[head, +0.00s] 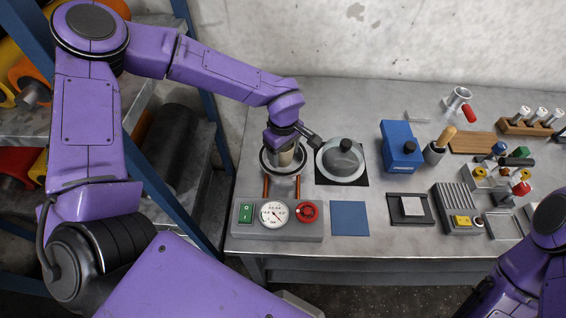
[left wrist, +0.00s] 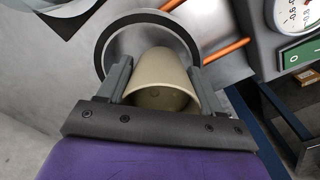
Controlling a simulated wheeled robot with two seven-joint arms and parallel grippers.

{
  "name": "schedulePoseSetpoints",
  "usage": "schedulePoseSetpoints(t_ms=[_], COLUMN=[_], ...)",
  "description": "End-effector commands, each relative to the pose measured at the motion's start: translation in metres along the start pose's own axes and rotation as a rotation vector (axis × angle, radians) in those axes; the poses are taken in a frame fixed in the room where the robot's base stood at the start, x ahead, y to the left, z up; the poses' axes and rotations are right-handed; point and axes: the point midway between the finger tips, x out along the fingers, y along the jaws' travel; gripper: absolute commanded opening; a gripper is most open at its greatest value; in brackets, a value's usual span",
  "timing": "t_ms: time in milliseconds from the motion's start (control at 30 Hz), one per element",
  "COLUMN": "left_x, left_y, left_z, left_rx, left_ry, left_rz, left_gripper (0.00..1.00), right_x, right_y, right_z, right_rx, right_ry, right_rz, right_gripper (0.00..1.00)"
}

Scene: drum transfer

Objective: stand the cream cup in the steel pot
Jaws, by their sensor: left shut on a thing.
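The cream cup (head: 285,158) is between the fingers of my left gripper (head: 288,148), over the steel pot (head: 264,163). In the left wrist view, both fingers of the left gripper (left wrist: 160,82) press on the sides of the cup (left wrist: 160,75), whose open mouth faces the camera. Behind the cup there, the pot (left wrist: 113,42) shows as a grey round with a dark rim. The cup's lower end is hidden, and I cannot tell whether it touches the pot's floor. My right arm shows at the lower right of the head view; its gripper is out of view.
A domed lid with a black knob (head: 342,158) lies on a black mat right of the pot. A gauge box (head: 246,226) stands in front, joined by orange pipes (head: 298,186). A blue box (head: 400,150) and several tools fill the right side.

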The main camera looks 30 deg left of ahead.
Motion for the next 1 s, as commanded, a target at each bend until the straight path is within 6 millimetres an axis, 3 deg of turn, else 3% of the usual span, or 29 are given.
schedulePoseSetpoints(t_ms=[100,267,633,667,700,1000], left_x=[0.018,0.047,0.045,0.045,0.044,0.043], left_y=[0.005,0.007,0.007,0.007,0.007,0.007], left_z=[-0.01,-0.01,-0.01,-0.01,-0.01,-0.01], left_rx=[-0.001,0.002,0.002,0.002,0.002,0.002], left_ry=[0.0,0.0,0.0,0.0,0.0,0.0], left_rz=[-0.004,-0.005,-0.004,-0.004,-0.004,-0.003], left_gripper=[0.3,0.3,0.3,0.72,0.76,0.76], right_x=[0.014,0.042,0.037,0.037,0.037,0.037], right_y=[-0.002,-0.005,-0.004,-0.004,-0.004,-0.004], right_z=[0.005,0.016,0.015,0.015,0.015,0.015], right_rx=[0.001,0.0,0.0,0.0,0.0,0.0], right_ry=[0.002,0.002,0.002,0.002,0.002,0.002], right_rz=[-0.002,-0.002,-0.002,-0.002,-0.002,-0.002], right_gripper=[0.6,0.6,0.6,0.6,0.6,0.6])
